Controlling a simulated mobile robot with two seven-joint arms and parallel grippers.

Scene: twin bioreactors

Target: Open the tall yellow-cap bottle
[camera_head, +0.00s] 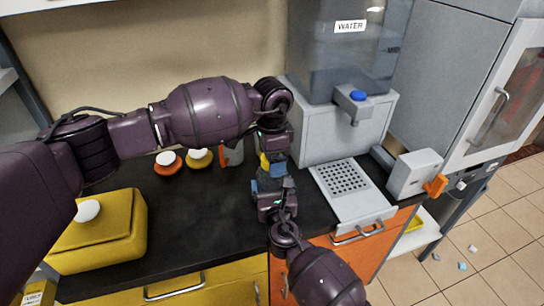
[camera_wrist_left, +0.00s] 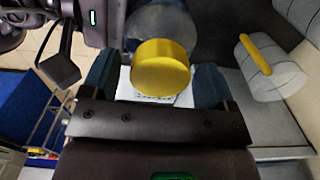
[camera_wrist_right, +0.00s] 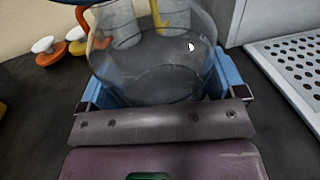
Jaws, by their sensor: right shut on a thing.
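The tall bottle has a yellow cap, seen from close up in the left wrist view (camera_wrist_left: 160,70), with its clear body (camera_wrist_left: 160,22) beyond it. My left gripper (camera_wrist_left: 155,80) has its dark blue fingers on either side of the cap, with a narrow gap visible; it is open. In the right wrist view my right gripper (camera_wrist_right: 162,88) is shut on the clear bottle body (camera_wrist_right: 150,72), its light blue fingers at both sides. In the head view, the cap shows only as a small yellow patch (camera_head: 265,163) between the two arms, which hide most of the bottle.
A water dispenser (camera_head: 345,120) stands right of the grippers, with a perforated drip tray (camera_head: 344,178) before it. Orange (camera_head: 168,168) and yellow (camera_head: 198,160) white-knobbed pieces sit left of them. A yellow box (camera_head: 95,235) stands front left. Dark worktop (camera_head: 190,215) is clear between.

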